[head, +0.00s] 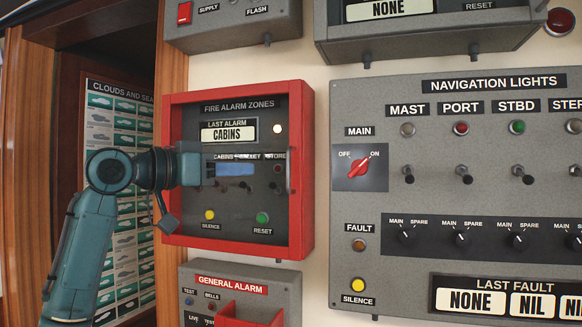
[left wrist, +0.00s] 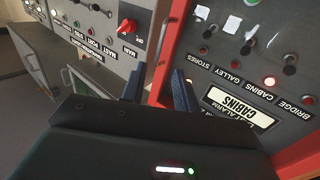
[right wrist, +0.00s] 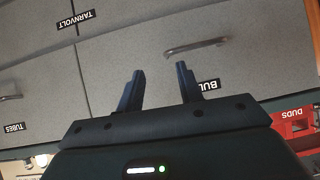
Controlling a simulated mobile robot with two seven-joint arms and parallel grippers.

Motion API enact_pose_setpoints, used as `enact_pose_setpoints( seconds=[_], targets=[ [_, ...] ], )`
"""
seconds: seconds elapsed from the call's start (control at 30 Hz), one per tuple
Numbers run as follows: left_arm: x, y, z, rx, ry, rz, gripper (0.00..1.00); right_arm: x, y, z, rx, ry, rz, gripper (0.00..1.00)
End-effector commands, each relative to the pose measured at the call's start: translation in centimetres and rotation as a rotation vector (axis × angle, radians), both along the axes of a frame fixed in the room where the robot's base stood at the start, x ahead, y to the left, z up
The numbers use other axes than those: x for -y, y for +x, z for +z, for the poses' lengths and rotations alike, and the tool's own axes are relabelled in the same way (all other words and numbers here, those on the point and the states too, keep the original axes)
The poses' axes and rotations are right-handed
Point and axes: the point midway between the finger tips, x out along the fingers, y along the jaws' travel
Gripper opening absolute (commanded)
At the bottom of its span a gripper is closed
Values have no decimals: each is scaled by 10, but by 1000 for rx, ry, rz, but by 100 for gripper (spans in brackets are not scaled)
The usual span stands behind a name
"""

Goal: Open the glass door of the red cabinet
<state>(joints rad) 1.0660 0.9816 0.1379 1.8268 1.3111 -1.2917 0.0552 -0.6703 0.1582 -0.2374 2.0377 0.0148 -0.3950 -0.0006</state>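The red cabinet (head: 308,150) hangs on the wall in the head view, with fire alarm switches and lamps behind its glass door (head: 240,205). The door looks shut. Its upright handle (head: 289,172) is at the right edge. My left gripper (head: 237,169) is in front of the glass, left of the handle, with its fingers pointing right. In the left wrist view its two fingers (left wrist: 156,87) are apart, beside the cabinet's red frame (left wrist: 172,45). I see nothing held between them. My right gripper (right wrist: 158,87) is open and empty in its wrist view.
The navigation lights panel (head: 400,300) is close to the right of the cabinet. The general alarm box (head: 285,296) is just below, and another box (head: 232,28) is above. A cloud chart (head: 120,120) is at the left. My right gripper faces grey drawers with a handle (right wrist: 197,46).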

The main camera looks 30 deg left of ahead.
Motion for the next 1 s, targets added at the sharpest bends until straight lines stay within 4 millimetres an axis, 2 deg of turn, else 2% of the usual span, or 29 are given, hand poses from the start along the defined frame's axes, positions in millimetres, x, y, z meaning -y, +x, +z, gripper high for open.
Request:
enact_pose_setpoints(
  seconds=[0.1,0.3,0.5,0.7,0.93,1.0],
  targets=[
    [10,25,4,-2,-3,-5,30,4,-2,7,-16,-5,-14,36],
    [24,64,4,-2,-5,-4,30,12,-7,4,-54,-18,-39,36],
    [33,90,2,-2,-2,-2,30,13,-2,8,-53,-28,-33,36],
    [37,98,0,0,0,-1,30,14,-2,6,-56,-36,-27,36],
    [37,99,0,0,0,0,30,14,-3,5,-58,-38,-22,36],
    [37,99,0,0,0,0,25,14,-3,5,-58,-39,-21,36]
  ],
)
